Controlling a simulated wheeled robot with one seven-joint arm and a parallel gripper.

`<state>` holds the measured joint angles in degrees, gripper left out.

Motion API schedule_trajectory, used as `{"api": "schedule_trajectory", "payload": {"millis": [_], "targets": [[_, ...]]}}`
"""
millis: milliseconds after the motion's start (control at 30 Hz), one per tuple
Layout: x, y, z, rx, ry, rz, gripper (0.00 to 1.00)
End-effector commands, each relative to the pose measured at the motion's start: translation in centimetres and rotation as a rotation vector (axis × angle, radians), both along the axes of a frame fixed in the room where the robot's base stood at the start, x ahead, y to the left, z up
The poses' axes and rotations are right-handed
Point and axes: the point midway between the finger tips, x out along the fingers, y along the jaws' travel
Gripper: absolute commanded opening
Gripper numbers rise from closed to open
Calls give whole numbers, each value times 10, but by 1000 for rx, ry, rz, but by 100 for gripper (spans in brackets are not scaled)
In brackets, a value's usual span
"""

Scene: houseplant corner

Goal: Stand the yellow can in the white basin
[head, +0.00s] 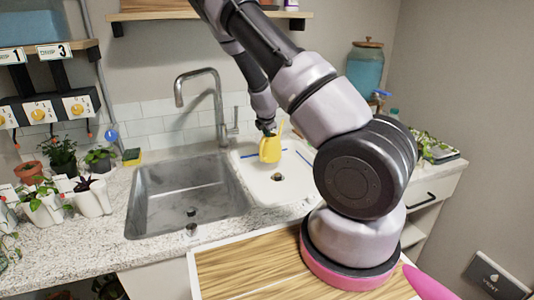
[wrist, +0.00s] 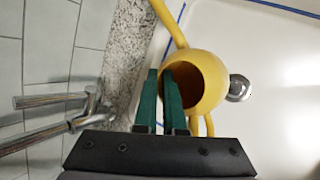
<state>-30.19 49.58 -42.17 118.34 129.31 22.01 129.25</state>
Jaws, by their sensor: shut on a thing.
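The yellow can (head: 271,149) has a spout and a handle and is upright in the head view. In the wrist view the can (wrist: 216,72) shows its dark open mouth. My gripper (head: 269,133) is above it; in the wrist view its green fingers (wrist: 171,75) are shut on the can's rim, one finger seeming to be inside the mouth. The white basin (head: 292,188) has blue lines along its edge and a drain. The can is over the back part of the basin (wrist: 283,132). I cannot tell whether its base touches the basin floor.
A steel sink (head: 155,195) lies left of the basin, with a tall faucet (head: 219,105) behind; the faucet also shows in the wrist view (wrist: 60,115). Potted plants (head: 60,157) crowd the left counter. A sponge (head: 132,155) lies behind the sink. The basin's front is clear.

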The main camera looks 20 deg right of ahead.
Motion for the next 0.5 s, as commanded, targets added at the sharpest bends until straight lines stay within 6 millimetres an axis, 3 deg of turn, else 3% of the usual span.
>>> {"api": "schedule_trajectory", "payload": {"millis": [500], "targets": [[0,-1,-58,-2,0,0,0]]}}
